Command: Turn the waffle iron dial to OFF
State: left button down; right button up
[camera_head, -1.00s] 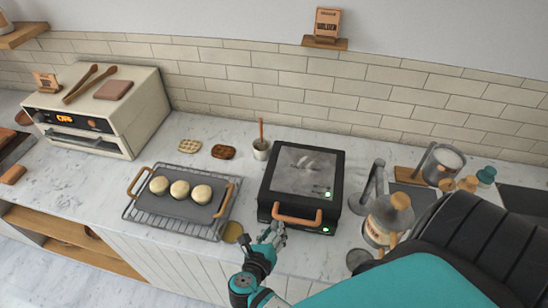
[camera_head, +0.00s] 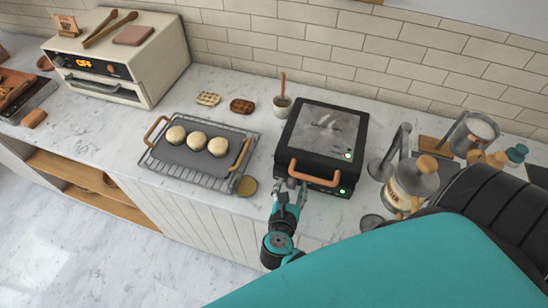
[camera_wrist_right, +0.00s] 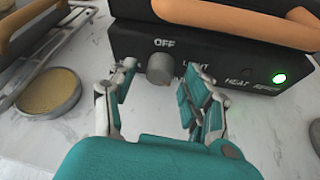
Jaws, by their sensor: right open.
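The waffle iron (camera_head: 320,138) is a black box with a copper-coloured front handle (camera_head: 314,175), standing on the marble counter. In the right wrist view its front panel shows a grey dial (camera_wrist_right: 160,68) below the word OFF, with part of another label to its right. A green light (camera_wrist_right: 279,78) glows at the panel's right end. My right gripper (camera_head: 290,186) is at the front of the waffle iron. In the right wrist view its open fingers (camera_wrist_right: 155,84) are on either side of the dial, with visible gaps. My left gripper is not in view.
A wire rack with a tray of dough rounds (camera_head: 205,162) is left of the iron. A round yellow-topped tin (camera_head: 247,186) sits close left of my gripper. Jars (camera_head: 411,182) and metal tools stand to the right. The iron's handle overhangs the dial panel.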

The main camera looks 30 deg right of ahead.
jog(key=b+v, duration=0.4)
jog(key=v, duration=1.3)
pick_arm(q)
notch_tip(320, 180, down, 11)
jog(key=b, duration=0.5)
jog(key=shift+b, duration=0.4)
pick_arm(e)
jog(key=s+a+f+m+g+y, duration=0.1)
jog(key=s+a+f+y, duration=0.1)
jog(key=f, duration=1)
jog(key=s+a+f+m+g+y, duration=0.1)
jog(key=s+f+m+y, duration=0.1)
jog(key=f, duration=1)
jog(key=s+a+f+m+g+y, duration=0.1)
jog(key=s+a+f+g+y, duration=0.1)
jog(key=f, duration=0.9)
jog(key=shift+s+a+f+m+y, duration=0.15)
jog(key=shift+a+f+m+y, duration=0.15)
jog(key=shift+a+f+y, duration=0.15)
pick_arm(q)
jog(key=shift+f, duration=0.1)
pick_arm(e)
jog(key=shift+d, duration=0.1)
